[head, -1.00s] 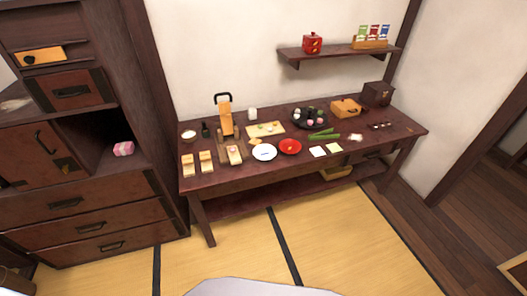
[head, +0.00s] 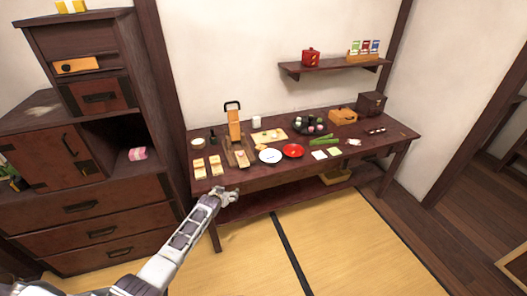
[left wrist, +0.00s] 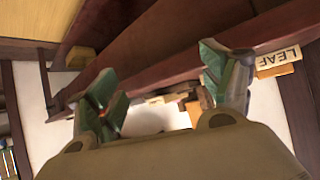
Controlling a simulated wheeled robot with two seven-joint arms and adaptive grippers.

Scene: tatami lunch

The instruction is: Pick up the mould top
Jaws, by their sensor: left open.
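Two small pale wooden blocks, the left one (head: 199,168) and the right one (head: 215,166), stand at the table's front left corner in the head view. Another pale wooden piece (head: 242,159) sits to their right, on a brown board. They look like mould parts; I cannot tell which is the mould top. My left gripper (head: 226,196) is at the table's front edge, in front of and below these pieces, touching none that I can see. In the left wrist view its two fingers (left wrist: 160,62) are spread with nothing held between them. My right gripper is out of view.
The dark table (head: 330,168) also bears a white plate (head: 270,156), a red plate (head: 293,151), a tall orange slicer-like stand (head: 234,125) and green stalks (head: 322,140). A drawer cabinet (head: 100,204) stands left. A "LEAF" label (left wrist: 279,58) shows in the left wrist view.

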